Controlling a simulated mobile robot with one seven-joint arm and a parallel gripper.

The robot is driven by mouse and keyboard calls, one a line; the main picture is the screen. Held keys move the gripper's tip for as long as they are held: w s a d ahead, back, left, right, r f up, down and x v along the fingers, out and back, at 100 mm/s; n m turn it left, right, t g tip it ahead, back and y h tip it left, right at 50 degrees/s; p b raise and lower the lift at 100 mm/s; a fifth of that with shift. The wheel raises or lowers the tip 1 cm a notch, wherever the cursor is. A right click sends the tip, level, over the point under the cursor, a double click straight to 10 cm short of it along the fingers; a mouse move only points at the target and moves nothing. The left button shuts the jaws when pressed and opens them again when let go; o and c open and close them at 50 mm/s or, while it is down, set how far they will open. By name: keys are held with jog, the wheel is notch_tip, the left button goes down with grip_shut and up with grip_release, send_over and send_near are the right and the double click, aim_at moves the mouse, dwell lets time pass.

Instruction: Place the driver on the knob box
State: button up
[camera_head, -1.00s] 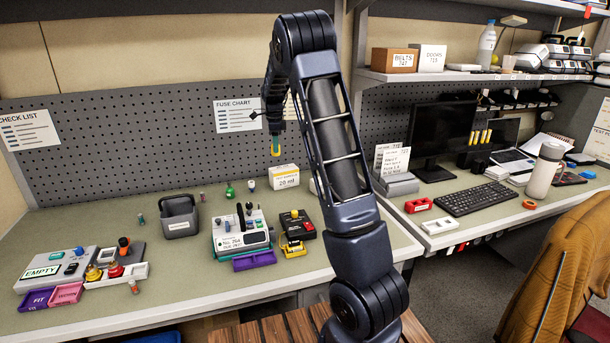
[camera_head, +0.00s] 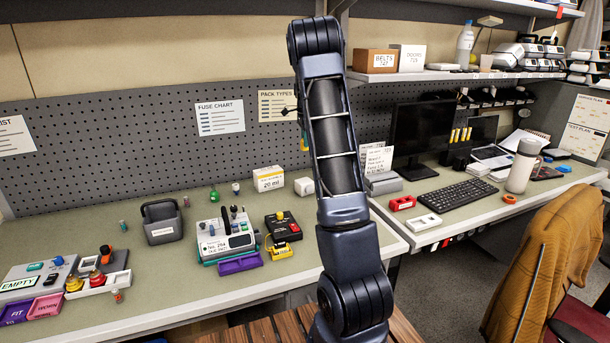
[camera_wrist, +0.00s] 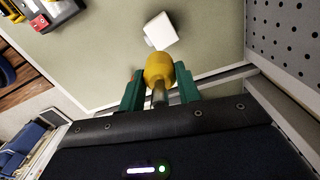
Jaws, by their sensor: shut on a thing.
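A driver with a yellow handle (camera_wrist: 158,68) and a grey metal shaft is in my gripper (camera_wrist: 160,82). The green fingers are shut on it, and the yellow end points away from the wrist. In the head view my forearm hides most of my gripper; a small yellow-green bit (camera_head: 304,144) shows at its left edge. No box is plainly labelled as the knob box. A black box with a red and a yellow knob (camera_head: 283,227) stands on the bench and partly shows at upper left in the wrist view. The driver is held apart from it.
A small white box (camera_head: 303,186) lies ahead of the driver in the wrist view (camera_wrist: 160,30). The pegboard (camera_head: 90,165) bounds the back.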

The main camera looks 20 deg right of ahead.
notch_tip(320, 180, down, 15)
jog(key=shift+f, duration=0.1)
dwell(0.5)
jog(key=shift+f, duration=0.1)
jog(key=o, duration=1.1)
jog(key=shift+c, duration=0.2)
